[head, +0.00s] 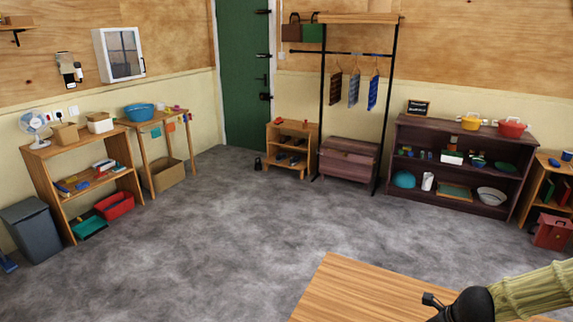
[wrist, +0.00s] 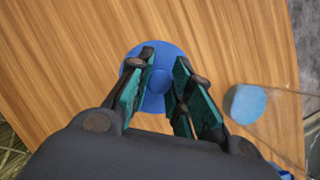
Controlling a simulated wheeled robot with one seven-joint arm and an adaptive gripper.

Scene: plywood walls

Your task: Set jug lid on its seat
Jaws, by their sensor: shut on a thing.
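The jug lid is a round blue disc (wrist: 153,102) with a raised centre, seen from above in the wrist view. My gripper (wrist: 166,62) is shut on it, with a green-padded finger on each side of its middle. The lid is over the wooden table (wrist: 60,60); its height above the top is hard to judge. Right of the lid is a light blue round shape (wrist: 246,104) with faint see-through walls running right, which looks like the clear jug. Its rim and seat cannot be made out. In the head view my gripper shows only partly, dark, at the table; lid and jug are not visible there.
The table (head: 345,285) fills the lower right of the head view, and its bare wood lies around the lid. A blue strip shows at the wrist view's lower right edge. Grey floor (head: 200,240) is clear beyond; shelves stand along the walls.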

